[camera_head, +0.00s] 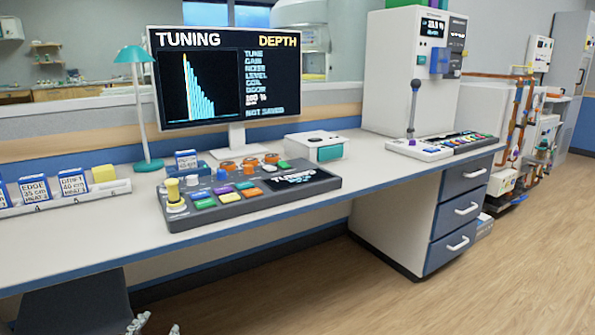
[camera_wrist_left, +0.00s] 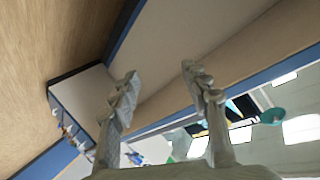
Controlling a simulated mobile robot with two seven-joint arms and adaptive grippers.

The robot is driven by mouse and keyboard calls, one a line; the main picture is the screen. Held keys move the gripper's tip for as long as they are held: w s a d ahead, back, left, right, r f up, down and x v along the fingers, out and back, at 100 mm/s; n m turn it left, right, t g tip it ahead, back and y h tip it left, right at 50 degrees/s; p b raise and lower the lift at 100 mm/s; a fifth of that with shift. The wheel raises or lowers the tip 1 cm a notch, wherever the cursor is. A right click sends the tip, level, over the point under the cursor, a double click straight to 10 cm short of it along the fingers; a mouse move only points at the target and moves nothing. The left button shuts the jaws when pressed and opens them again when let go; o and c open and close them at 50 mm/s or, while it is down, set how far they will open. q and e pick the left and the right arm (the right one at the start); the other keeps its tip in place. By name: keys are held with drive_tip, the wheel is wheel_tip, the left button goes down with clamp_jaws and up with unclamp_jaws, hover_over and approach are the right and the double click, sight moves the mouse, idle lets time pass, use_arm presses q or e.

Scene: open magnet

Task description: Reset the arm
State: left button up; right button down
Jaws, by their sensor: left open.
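My left gripper (camera_head: 155,327) shows only by its fingertips at the bottom edge of the head view, in front of the desk (camera_head: 75,235) and below the level of its top. In the left wrist view the two grey fingers of the left gripper (camera_wrist_left: 160,80) stand well apart with nothing between them. The gripper is open and empty. The wrist picture is turned, with the wooden floor (camera_wrist_left: 45,45) at the upper left. My right gripper is in neither view.
The desk carries a dark control console (camera_head: 255,195), a monitor (camera_head: 225,80) reading TUNING DEPTH, a teal lamp (camera_head: 139,100), a rack of labelled blocks (camera_head: 65,195) and a joystick unit (camera_head: 418,150). A drawer cabinet (camera_head: 455,215) stands at right. Floor (camera_head: 500,270) is clear there.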

use_arm(q)
drive_tip(key=s+d+f+n+g, duration=0.2)
drive_tip(key=s+f+g, duration=0.8)
drive_tip(key=s+f, duration=1.1)
drive_tip(key=s+n, duration=0.1)
drive_tip(key=s, duration=0.2)
drive_tip(key=shift+s+g+h, duration=0.3)
drive_tip(key=shift+s+g, duration=0.05)
drive_tip(key=shift+g, duration=0.05)
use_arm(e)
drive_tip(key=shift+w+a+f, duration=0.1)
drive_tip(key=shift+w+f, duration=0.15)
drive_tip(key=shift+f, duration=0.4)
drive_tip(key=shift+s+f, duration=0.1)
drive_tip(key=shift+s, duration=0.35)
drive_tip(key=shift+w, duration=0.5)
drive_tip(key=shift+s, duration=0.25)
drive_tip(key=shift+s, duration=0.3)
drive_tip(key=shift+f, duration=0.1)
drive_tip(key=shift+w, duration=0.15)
